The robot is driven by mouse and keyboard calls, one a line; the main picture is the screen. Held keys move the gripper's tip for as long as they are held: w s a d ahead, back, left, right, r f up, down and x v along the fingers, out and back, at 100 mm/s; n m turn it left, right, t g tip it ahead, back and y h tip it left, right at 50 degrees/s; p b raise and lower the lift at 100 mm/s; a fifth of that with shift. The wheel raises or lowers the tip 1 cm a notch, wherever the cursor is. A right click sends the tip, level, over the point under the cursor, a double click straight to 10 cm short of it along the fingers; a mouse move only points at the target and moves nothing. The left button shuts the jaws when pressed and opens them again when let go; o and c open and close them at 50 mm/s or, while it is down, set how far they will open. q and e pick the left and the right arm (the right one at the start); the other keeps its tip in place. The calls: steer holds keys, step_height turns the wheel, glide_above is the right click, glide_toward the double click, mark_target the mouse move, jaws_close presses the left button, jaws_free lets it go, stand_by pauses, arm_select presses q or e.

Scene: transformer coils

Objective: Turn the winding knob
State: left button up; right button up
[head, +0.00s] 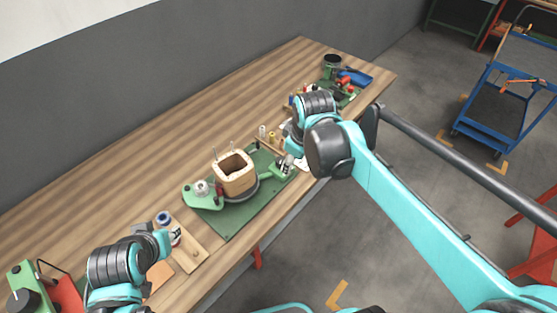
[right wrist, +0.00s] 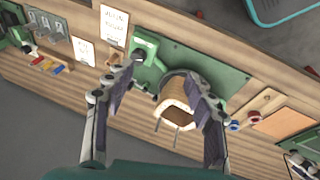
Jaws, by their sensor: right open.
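The winding machine stands on a green mat (head: 236,217). It carries a square wooden coil former (head: 234,174), also seen in the right wrist view (right wrist: 172,92).
A blue-ended spool (head: 163,218) stands on the wooden board (head: 192,251). A green box with a black dial (head: 22,300) is at the near left. Tools and a blue tray (head: 355,77) crowd the far right end. The table's back strip is clear.

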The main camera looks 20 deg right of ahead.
steer(key=w+f+n+g, duration=0.2)
steer(key=w+f+n, duration=0.25)
steer(key=w, duration=0.45)
steer(key=n+g, duration=0.2)
steer(key=n, duration=0.2)
glide_above(281, 160)
steer(key=f, duration=0.3)
steer(key=shift+s+f+b, duration=0.25)
steer(key=shift+s+b, duration=0.05)
steer(key=shift+w+f+n, duration=0.25)
steer(key=shift+f, duration=0.05)
steer(key=shift+w+f, duration=0.1)
steer(key=shift+f, duration=0.2)
step_height(281, 160, down, 7)
steer(key=b, duration=0.2)
steer(key=shift+f+b, duration=0.2)
steer(key=shift+b, duration=0.2)
steer(key=c, duration=1.2)
